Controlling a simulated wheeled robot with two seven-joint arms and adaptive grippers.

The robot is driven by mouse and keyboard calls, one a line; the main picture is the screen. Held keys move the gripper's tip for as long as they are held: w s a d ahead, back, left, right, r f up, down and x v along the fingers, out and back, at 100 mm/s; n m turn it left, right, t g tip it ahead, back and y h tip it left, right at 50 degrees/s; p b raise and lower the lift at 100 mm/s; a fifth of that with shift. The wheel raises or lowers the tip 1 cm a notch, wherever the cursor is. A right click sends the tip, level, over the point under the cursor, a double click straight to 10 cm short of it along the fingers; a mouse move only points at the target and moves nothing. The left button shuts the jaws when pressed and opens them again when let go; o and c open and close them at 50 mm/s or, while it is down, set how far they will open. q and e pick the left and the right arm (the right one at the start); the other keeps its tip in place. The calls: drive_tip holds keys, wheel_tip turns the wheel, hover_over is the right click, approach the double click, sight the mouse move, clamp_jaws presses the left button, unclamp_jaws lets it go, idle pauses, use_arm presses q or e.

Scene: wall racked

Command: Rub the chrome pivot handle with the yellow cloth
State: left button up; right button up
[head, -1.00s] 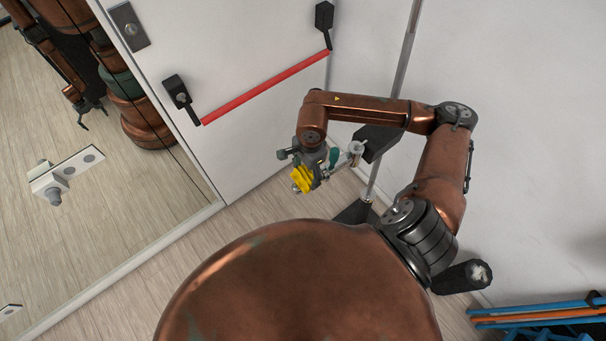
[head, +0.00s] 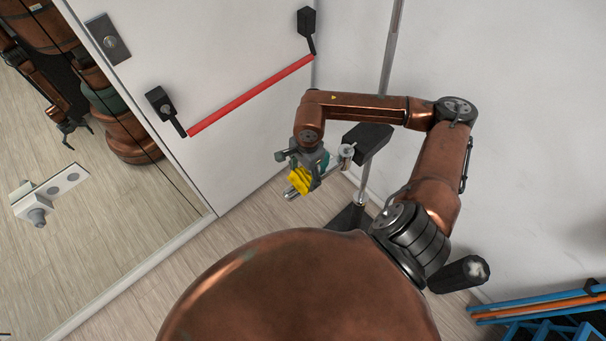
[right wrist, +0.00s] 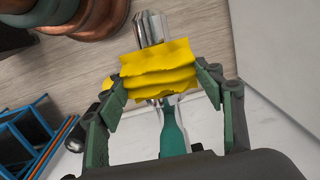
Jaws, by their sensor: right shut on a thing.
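The yellow cloth (head: 299,180) is held in my right gripper (head: 302,177), and its folds also show in the right wrist view (right wrist: 158,70). The fingers (right wrist: 165,88) are shut on it from both sides. The chrome pivot handle (head: 346,152) sticks out from a black block on a post. The cloth lies against the handle; whether it wraps fully around it I cannot tell. The handle's chrome end (right wrist: 148,28) shows beyond the cloth, and a teal section (right wrist: 172,130) shows on the near side. My left gripper is not directly in view.
The black block (head: 368,142) sits on a thin metal post with a dark base (head: 348,216). A white door with a red push bar (head: 250,95) stands behind. A mirror-like panel (head: 110,230) is at left. Blue and orange racks (head: 540,308) are at lower right.

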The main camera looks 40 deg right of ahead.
drive_tip(key=shift+d, duration=0.25)
drive_tip(key=shift+w+a+b, duration=0.1)
drive_tip(key=shift+a+b, duration=1.35)
drive_tip(key=shift+a, duration=1.75)
drive_tip(key=shift+d+f, duration=0.1)
drive_tip(key=shift+d, duration=0.05)
drive_tip(key=shift+d+b, duration=0.35)
drive_tip(key=shift+d, duration=0.1)
drive_tip(key=shift+d+b, duration=0.35)
drive_tip(key=shift+d, duration=0.7)
drive_tip(key=shift+d+b, duration=0.65)
drive_tip(key=shift+d, duration=0.85)
